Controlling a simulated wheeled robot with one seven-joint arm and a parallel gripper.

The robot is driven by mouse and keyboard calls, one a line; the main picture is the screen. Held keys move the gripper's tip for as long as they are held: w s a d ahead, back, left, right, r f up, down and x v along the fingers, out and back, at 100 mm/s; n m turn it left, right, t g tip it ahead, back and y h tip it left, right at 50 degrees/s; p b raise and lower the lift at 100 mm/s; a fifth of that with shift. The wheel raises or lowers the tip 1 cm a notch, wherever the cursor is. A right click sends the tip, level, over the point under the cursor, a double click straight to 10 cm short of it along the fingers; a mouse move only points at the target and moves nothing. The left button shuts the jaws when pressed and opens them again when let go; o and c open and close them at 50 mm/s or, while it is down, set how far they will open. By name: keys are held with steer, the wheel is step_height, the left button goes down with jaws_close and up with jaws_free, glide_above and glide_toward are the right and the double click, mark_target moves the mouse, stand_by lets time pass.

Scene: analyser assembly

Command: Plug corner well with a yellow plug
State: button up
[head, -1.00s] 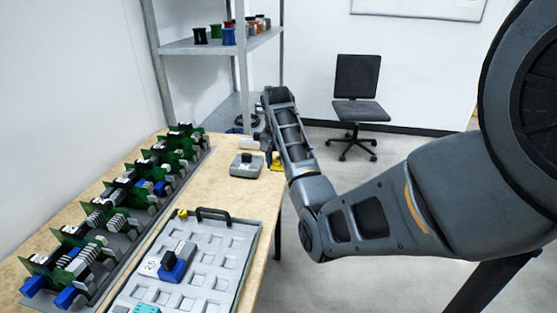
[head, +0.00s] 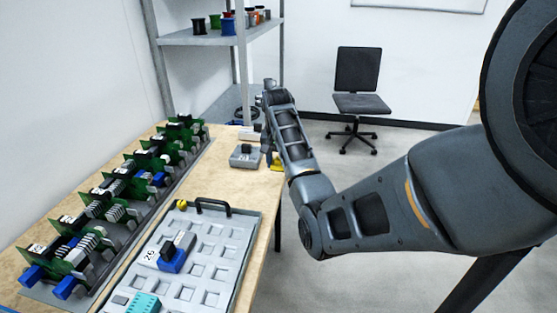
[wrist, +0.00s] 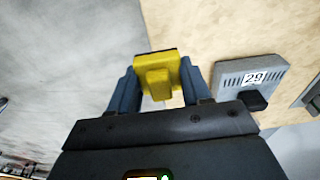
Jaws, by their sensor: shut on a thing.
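In the wrist view my gripper (wrist: 165,92) has its two blue-grey fingers closed on the sides of a yellow plug (wrist: 155,78), over the edge region of the table. In the head view the yellow plug (head: 275,162) partly shows beside my arm at the table's far right edge; most of the gripper is hidden there. A grey tray (head: 247,245) with rows of square wells lies on the near part of the table, well apart from the gripper. A small yellow piece (head: 181,204) sits at its far left corner; I cannot tell whether it is in a well.
A grey block labelled 29 (wrist: 250,80) lies beside the gripper and also shows in the head view (head: 245,156). The tray carries a grey-and-blue block (head: 176,256), a teal block (head: 146,303) and a black handle (head: 214,207). Green circuit boards (head: 105,205) line the left side.

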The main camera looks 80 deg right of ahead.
mark_target(278, 184)
steer(key=shift+f+b, duration=1.1)
steer(key=shift+f, duration=1.8)
steer(key=o, duration=1.3)
